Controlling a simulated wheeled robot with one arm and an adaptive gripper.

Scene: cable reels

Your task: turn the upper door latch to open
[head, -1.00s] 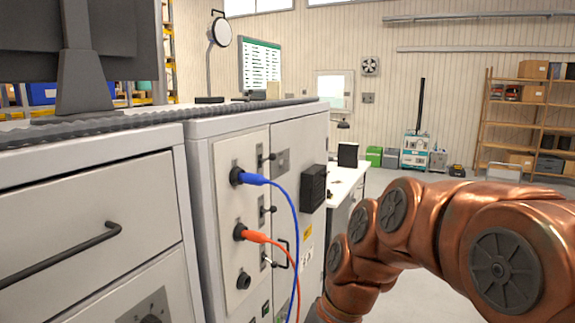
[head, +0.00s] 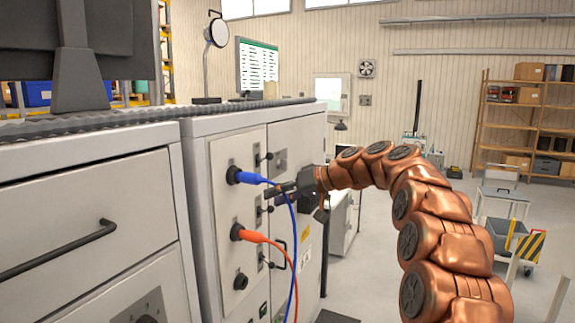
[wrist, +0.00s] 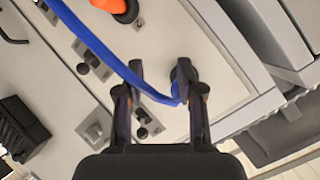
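The upper door latch (head: 262,157), a small dark knob on a plate, sits at the seam between the cabinet's socket panel and its door (head: 300,146). My gripper (head: 273,192) is in front of the cabinet, below this latch in the head view. In the wrist view the gripper (wrist: 167,78) is open, its two dark fingers apart. Contact with the cable cannot be told.
An orange plug (head: 242,233) and cable hang lower on the panel. A second latch (wrist: 90,60) and a black door handle (head: 280,254) are nearby. A black box (wrist: 20,130) sticks out from the door. The floor to the right is open, with a cart (head: 503,195).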

